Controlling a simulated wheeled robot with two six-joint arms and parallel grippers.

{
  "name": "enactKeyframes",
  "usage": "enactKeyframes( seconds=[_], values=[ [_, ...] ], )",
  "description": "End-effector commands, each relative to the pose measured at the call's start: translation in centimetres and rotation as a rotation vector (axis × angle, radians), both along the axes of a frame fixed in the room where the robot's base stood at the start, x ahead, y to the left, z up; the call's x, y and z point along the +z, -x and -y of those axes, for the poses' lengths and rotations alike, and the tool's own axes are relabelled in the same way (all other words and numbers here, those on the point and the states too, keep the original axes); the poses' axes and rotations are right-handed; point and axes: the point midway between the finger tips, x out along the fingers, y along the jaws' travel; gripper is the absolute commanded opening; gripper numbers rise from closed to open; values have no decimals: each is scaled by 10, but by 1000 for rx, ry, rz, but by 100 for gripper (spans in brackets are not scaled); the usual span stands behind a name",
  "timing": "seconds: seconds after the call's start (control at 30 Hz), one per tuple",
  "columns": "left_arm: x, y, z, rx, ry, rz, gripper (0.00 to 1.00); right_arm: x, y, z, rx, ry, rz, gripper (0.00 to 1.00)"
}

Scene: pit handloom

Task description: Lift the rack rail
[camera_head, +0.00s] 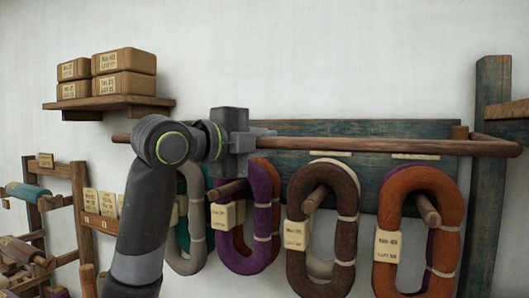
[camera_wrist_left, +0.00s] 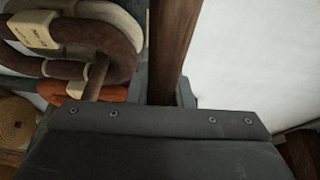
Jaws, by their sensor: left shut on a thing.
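The rack rail (camera_head: 390,146) is a long brown wooden bar. It runs across the front of the rack's blue-green back board (camera_head: 350,128), above the hanging yarn skeins, and bends back toward the wall at its right end. My left gripper (camera_head: 246,142) is shut on the rail left of its middle. In the left wrist view the rail (camera_wrist_left: 172,45) runs up from between the gripper's jaws (camera_wrist_left: 168,97); the jaw tips are partly hidden by the gripper body. My right gripper is not in view.
Orange (camera_head: 445,200), brown (camera_head: 345,225), purple (camera_head: 263,215) and grey (camera_head: 196,225) skeins hang on pegs just below the rail. A shelf (camera_head: 105,103) with several boxes (camera_head: 124,62) is at upper left. A wooden post (camera_head: 487,190) stands at right. The wall above the rail is clear.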

Motion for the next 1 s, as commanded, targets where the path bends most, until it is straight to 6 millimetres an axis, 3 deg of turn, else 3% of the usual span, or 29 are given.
enactKeyframes(
  seconds=[0.2,0.67,0.7,0.8,1.0],
  values=[
    [11,0,-1,2,1,6,0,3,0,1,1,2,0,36],
    [12,0,-1,2,1,6,0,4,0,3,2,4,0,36],
    [12,0,-1,2,2,7,25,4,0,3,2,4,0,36],
    [12,0,-1,2,1,4,38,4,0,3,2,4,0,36],
    [11,0,0,1,0,2,41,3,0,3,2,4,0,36]
  ],
)
